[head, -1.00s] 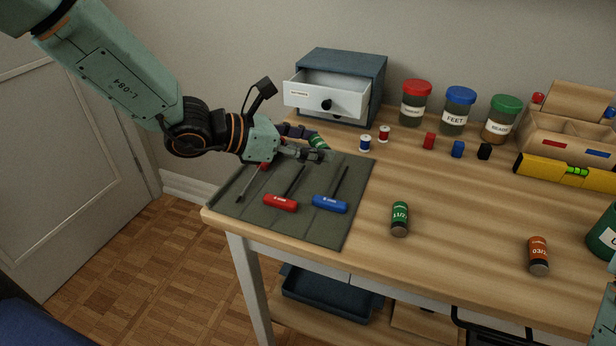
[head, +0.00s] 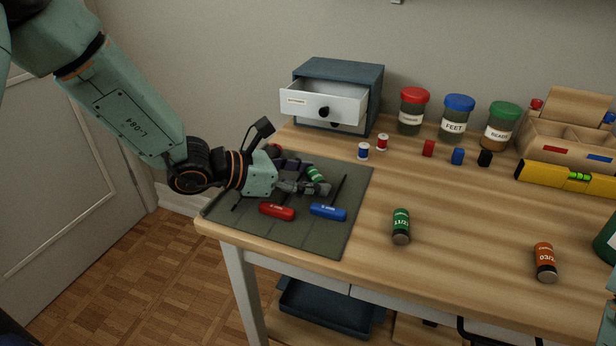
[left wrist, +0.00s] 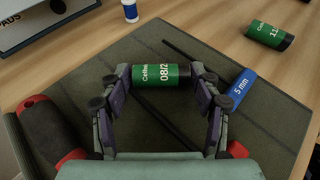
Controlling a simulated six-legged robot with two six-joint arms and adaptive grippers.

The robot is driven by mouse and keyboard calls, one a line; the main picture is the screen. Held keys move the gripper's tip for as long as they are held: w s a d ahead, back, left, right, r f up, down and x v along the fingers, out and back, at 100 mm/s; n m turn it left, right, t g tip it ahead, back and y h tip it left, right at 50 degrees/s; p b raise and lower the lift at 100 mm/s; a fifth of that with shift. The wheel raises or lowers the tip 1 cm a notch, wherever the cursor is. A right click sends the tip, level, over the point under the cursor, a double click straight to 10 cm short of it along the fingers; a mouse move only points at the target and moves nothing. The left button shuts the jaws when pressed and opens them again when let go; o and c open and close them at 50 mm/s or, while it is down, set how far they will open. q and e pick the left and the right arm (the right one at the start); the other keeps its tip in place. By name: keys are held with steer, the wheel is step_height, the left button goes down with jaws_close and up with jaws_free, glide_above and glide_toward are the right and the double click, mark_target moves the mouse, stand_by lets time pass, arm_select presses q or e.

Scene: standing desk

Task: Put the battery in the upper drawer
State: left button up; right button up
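My left gripper (head: 315,178) is shut on a green battery (head: 316,172), holding it across its ends above the dark mat. The held battery (left wrist: 162,77) also shows between the fingers in the left wrist view, with "08/2" on its label. The upper drawer (head: 318,104) of the blue-grey cabinet (head: 350,75) is pulled open, behind the gripper.
Red (head: 277,212) and blue (head: 328,212) hex keys lie on the mat (head: 300,238). Two small spools (head: 363,151) stand before the cabinet. Jars (head: 457,115), small blocks and a yellow level (head: 565,177) line the back right. The desk's middle is clear.

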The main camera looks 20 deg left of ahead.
arm_select(q)
steer(key=o, duration=0.3)
steer(key=shift+o, duration=0.3)
steer(key=shift+r, duration=0.1)
